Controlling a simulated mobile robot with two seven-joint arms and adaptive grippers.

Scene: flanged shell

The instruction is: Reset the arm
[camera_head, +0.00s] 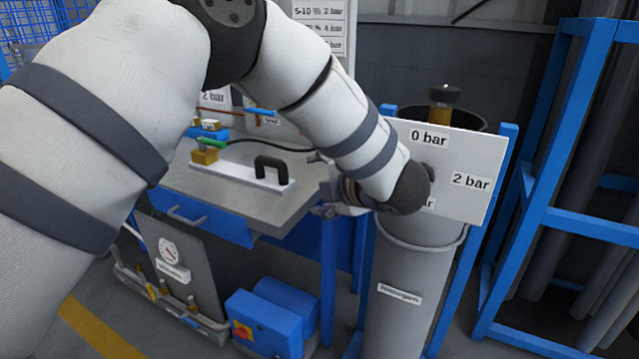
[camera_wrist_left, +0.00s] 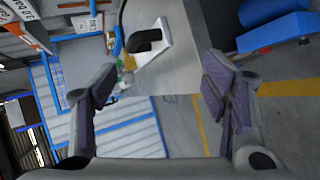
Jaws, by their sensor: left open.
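My left arm (camera_head: 110,130) reaches across the head view from the left and bends down to the right. Its left gripper (camera_head: 322,185) is at the right edge of the grey workbench (camera_head: 262,205), partly hidden by the wrist. In the left wrist view the left gripper (camera_wrist_left: 158,88) has its two purple-padded fingers wide apart with nothing between them. Beyond the fingers are the bench and the white plate (camera_wrist_left: 154,52) with a black handle (camera_wrist_left: 146,40). My right gripper is in neither view.
A grey nitrogen cylinder (camera_head: 402,285) with a white pressure board (camera_head: 465,158) stands close by the wrist, which covers part of the board. A blue rack (camera_head: 565,220) is at the right. A blue machine (camera_head: 272,318) and gauge panel (camera_head: 180,265) are on the floor below the bench.

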